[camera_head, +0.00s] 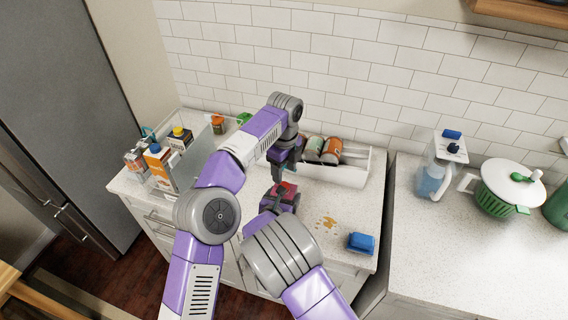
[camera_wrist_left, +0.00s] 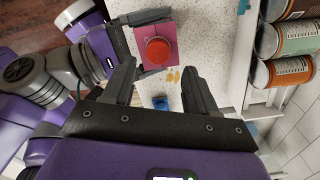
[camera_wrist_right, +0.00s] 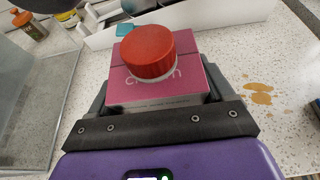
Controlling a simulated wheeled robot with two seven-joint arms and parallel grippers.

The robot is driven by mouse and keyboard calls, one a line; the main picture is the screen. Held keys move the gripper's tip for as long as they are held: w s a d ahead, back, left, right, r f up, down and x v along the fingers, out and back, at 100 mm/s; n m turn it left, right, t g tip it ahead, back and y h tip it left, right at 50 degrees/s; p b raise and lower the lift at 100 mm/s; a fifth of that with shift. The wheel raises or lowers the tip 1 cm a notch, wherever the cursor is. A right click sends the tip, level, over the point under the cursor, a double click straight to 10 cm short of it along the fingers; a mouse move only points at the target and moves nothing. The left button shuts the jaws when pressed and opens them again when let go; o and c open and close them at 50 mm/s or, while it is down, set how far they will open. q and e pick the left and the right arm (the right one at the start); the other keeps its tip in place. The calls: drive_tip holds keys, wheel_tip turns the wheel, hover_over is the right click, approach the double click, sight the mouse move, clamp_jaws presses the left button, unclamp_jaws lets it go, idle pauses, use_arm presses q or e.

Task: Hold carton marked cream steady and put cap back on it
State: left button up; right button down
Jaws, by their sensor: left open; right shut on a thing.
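The pink carton (camera_head: 290,187) marked cream is held upright over the counter by my right gripper (camera_head: 283,200). In the right wrist view the carton (camera_wrist_right: 120,88) fills the space between the jaws, its lettering partly hidden. A red cap (camera_wrist_right: 148,52) sits on the carton's top; I cannot tell how tightly it is seated. The cap (camera_wrist_left: 157,50) also shows from above in the left wrist view. My left gripper (camera_head: 279,172) is open and empty, pointing down above the carton. Its fingers (camera_wrist_left: 159,90) are apart and not touching the cap.
Tan spilled patches (camera_head: 327,223) and a blue sponge (camera_head: 361,243) lie to the right on the counter. A white bin (camera_head: 345,172) with cans (camera_head: 331,151) stands behind. Cartons (camera_head: 158,163) stand at the left by a clear panel. The front right counter is mostly free.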

use_arm(q)
drive_tip(key=n, duration=0.3)
drive_tip(key=shift+r+n, duration=0.15)
drive_tip(key=shift+n, duration=0.25)
drive_tip(key=n, duration=0.5)
drive_tip(key=shift+r+n, duration=0.2)
drive_tip(key=shift+n, duration=0.1)
drive_tip(key=n, duration=0.3)
drive_tip(key=shift+r+n, duration=0.1)
drive_tip(key=shift+n, duration=0.3)
drive_tip(key=n, duration=0.5)
drive_tip(key=shift+s+r, duration=0.1)
drive_tip(key=shift+r, duration=0.05)
drive_tip(key=n, duration=0.4)
drive_tip(key=shift+r, duration=0.15)
drive_tip(key=n, duration=0.5)
drive_tip(key=shift+r+n, duration=0.2)
drive_tip(key=shift+n, duration=0.2)
drive_tip(key=n, duration=0.3)
drive_tip(key=shift+r, duration=0.1)
drive_tip(key=n, duration=0.4)
drive_tip(key=shift+r+n, duration=0.15)
drive_tip(key=shift+n, duration=0.25)
